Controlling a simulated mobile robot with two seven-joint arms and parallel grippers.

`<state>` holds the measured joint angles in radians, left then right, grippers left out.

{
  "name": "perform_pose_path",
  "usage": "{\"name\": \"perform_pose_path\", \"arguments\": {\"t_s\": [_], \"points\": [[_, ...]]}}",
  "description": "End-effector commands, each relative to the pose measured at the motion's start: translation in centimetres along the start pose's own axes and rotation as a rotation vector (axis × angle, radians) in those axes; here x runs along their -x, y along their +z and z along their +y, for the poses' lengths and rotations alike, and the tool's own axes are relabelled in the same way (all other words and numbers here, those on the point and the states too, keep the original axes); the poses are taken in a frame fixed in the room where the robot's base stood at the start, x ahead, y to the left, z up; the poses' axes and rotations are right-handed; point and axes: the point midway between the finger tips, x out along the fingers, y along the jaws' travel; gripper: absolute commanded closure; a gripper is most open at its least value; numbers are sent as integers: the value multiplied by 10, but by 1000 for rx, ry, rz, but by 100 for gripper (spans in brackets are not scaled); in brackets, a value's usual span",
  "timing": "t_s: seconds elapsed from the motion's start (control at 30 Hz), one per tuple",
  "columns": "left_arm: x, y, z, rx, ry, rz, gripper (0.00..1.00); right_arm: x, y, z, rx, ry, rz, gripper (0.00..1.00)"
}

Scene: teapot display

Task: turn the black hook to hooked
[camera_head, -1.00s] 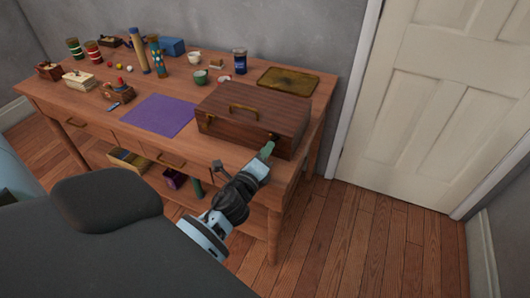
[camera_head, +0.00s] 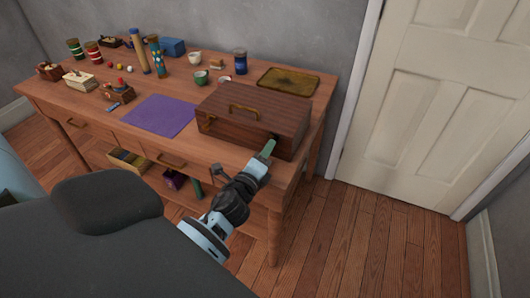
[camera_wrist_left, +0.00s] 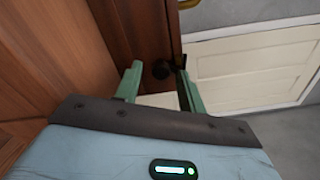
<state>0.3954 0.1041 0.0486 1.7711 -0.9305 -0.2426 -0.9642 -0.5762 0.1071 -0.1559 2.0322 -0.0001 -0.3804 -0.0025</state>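The brown wooden case (camera_head: 235,107) lies on the workbench and has a brass handle on its lid. A small black piece, apparently the black hook (camera_head: 274,136), shows on the case's front near its right end, just beyond my left gripper (camera_head: 268,147). In the left wrist view, a dark round part (camera_wrist_left: 161,69) lies between the green fingers of the left gripper (camera_wrist_left: 156,82). Another black part (camera_wrist_left: 181,61) is close to the right fingertip. The fingers are apart. I cannot tell whether they touch the hook, or its exact angle. My right gripper is out of view.
The workbench (camera_head: 60,95) carries a purple mat (camera_head: 158,115) left of the case and a brass tray (camera_head: 288,81) behind it. Cups, jars and small boxes stand at the back and left. A white door (camera_head: 440,110) is at the right, with clear floor before it.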

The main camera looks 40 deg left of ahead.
Motion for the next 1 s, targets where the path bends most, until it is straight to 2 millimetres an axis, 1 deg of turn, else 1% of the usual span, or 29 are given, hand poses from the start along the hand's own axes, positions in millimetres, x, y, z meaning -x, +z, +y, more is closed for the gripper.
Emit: {"name": "perform_pose_path", "arguments": {"t_s": [0.27,0.37,0.47,0.7,0.8,1.0], "points": [[0,0,0,-1,-1,-1,58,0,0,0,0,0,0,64],[5,0,0,-1,-1,0,58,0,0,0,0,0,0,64],[17,0,1,-2,0,0,58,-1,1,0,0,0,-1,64],[54,0,1,0,3,0,58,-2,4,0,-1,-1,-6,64],[66,0,2,-1,2,0,58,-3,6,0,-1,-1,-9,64],[78,0,0,-1,0,-1,58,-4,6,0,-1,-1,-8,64]]}}
